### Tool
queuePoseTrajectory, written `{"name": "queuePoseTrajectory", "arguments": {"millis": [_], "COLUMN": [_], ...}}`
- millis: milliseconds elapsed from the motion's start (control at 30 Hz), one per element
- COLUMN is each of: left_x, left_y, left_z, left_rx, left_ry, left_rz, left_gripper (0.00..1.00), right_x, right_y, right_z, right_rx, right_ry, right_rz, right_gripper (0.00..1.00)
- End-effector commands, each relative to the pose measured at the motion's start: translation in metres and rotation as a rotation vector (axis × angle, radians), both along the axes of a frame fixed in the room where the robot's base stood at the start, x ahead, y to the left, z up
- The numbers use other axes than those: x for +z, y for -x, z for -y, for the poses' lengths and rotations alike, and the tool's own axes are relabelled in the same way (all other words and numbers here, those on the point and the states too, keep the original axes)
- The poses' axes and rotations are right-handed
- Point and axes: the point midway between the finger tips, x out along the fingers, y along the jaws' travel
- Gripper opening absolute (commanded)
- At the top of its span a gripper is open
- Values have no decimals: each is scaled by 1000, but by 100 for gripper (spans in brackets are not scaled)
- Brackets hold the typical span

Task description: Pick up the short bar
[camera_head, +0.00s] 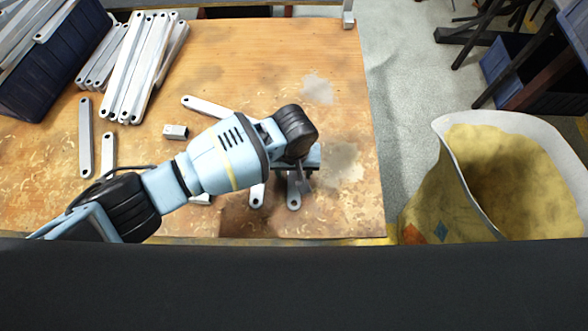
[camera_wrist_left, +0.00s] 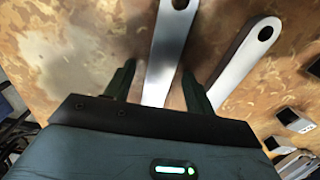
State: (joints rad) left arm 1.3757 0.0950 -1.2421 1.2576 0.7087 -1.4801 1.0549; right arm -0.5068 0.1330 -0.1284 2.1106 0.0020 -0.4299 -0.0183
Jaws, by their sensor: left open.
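My left gripper (camera_head: 300,183) is over the right part of the wooden table, pointing down, with its jaws open. In the left wrist view, a flat grey bar (camera_wrist_left: 169,45) with a hole in its end lies between the two open fingers (camera_wrist_left: 158,72). In the head view, a bar end (camera_head: 294,200) shows just below the gripper, and the rest is hidden. A second bar (camera_head: 257,196) lies to its left; a bar beside the right finger shows in the wrist view (camera_wrist_left: 243,60). I cannot tell for certain which is the short bar. My right gripper is out of view.
Several long bars (camera_head: 140,70) are stacked at the back left, near a dark blue bin (camera_head: 45,75). Loose bars (camera_head: 85,135) and a small metal block (camera_head: 175,131) lie on the left. A yellow-lined sack (camera_head: 440,205) stands right of the table.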

Motion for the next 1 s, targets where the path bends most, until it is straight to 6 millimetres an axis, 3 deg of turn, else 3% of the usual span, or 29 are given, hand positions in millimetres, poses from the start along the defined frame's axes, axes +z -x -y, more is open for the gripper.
{"name": "queuePoseTrajectory", "arguments": {"millis": [167,567,1000], "left_x": [1,1,12], "left_y": [0,0,-1], "left_z": [0,0,1], "left_rx": [0,0,1], "left_ry": [1,1,3], "left_rz": [1,1,4], "left_gripper": [53,1,0], "right_x": [2,2,7], "right_y": [-1,-2,-4], "right_z": [0,-2,-3], "right_rx": [0,2,3], "right_ry": [-2,-4,-5], "right_rz": [4,4,12], "right_gripper": [36,36,36]}}
